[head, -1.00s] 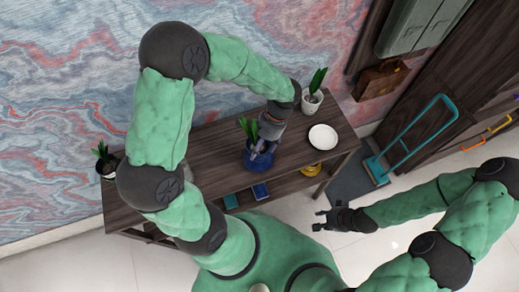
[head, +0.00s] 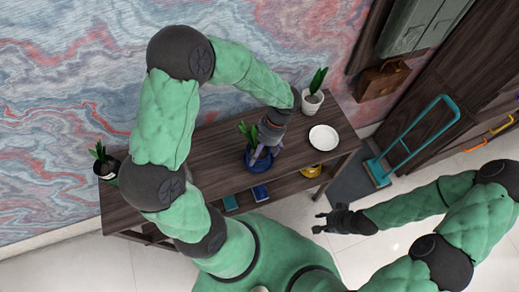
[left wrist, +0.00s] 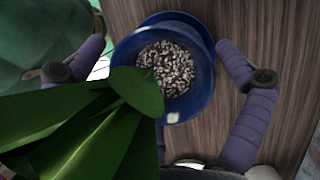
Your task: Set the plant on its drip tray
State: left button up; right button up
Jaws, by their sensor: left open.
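The plant with long green leaves (head: 247,135) stands in a blue pot on the dark wooden desk. The wrist view shows the pot's gravel (left wrist: 168,68) and round blue rim (left wrist: 124,62). A wider blue edge, seemingly a drip tray (left wrist: 195,22), shows below the pot; whether the pot sits flat on it cannot be told. My left gripper (head: 264,150) is open, its fingers (left wrist: 160,45) on either side of the pot, with a visible gap at the right finger. My right gripper (head: 318,222) is open and empty, off the desk's front.
A white dish (head: 323,137) lies right of the plant. A white-potted plant (head: 312,101) stands behind it, and a dark-potted plant (head: 106,168) at the far left end. The desk between the left and middle plants is clear. A teal trolley (head: 377,171) stands right.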

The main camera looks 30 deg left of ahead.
pick_arm(q)
jog(key=shift+r, duration=0.15)
pick_arm(e)
jog(key=shift+r, duration=0.1)
pick_arm(q)
jog(key=shift+w+r, duration=0.1)
jog(key=shift+r, duration=0.2)
jog(key=p+v, duration=0.3)
jog(key=v, duration=0.8)
jog(key=shift+w+r, duration=0.15)
jog(key=shift+r, duration=0.05)
pick_arm(e)
notch_tip(320, 180, up, 3)
jog(key=shift+r, duration=0.15)
pick_arm(q)
jog(key=shift+d, duration=0.1)
